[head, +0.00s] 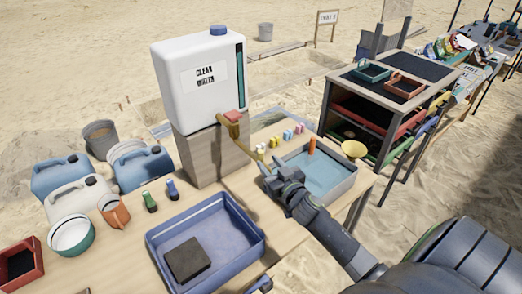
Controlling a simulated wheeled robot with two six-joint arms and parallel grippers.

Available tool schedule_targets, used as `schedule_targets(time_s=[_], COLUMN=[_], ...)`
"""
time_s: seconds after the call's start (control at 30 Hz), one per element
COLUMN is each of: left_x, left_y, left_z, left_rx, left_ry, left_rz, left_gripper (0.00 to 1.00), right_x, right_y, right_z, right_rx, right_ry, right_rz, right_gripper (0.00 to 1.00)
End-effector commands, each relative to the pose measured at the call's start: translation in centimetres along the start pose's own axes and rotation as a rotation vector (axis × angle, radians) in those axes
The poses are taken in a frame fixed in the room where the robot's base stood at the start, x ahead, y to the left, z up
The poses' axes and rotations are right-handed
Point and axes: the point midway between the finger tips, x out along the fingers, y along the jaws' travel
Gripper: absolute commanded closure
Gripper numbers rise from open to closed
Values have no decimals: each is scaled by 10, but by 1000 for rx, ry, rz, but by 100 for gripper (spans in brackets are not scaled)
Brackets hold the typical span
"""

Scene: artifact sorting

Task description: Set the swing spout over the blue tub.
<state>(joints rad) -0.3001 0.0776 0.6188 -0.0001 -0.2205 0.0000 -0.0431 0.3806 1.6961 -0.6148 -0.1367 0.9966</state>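The swing spout (243,147) is a thin brass-coloured pipe. It runs from under the red valve (232,116) at the base of the white water tank (199,78) toward the right, its end by the near left side of the grey tub. The blue tub (257,247) stands at the front, left of the spout, with a dark block (187,260) in it. My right gripper (267,169) is at the spout's outer end, by the grey tub's left rim. Whether its fingers are closed on the spout is too small to tell. My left gripper does not show.
A grey tub (343,188) with water stands at the right, an orange item (311,146) at its back. Small coloured bottles (275,141) line the table behind it. Blue jugs (142,166), a bowl (72,236) and an orange scoop (115,212) stand left. A drawer rack (361,117) stands behind right.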

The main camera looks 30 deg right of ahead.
Motion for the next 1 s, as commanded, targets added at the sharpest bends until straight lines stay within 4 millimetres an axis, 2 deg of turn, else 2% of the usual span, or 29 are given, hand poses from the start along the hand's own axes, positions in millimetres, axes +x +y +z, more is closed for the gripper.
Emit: schedule_targets(time_s=[0.1,0.3,0.5,0.77,1.0], left_x=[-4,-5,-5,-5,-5], left_y=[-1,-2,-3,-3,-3], left_z=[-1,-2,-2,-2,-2], left_rx=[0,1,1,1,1], left_ry=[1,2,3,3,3], left_rz=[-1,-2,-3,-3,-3], left_gripper=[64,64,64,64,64], right_x=[22,47,57,58,58], right_y=[0,0,0,0,0], right_z=[-2,0,0,0,0], right_rx=[1,0,1,1,1], right_ry=[1,0,0,0,0], right_rz=[0,1,0,0,0], right_gripper=[61,61,61,61,90])
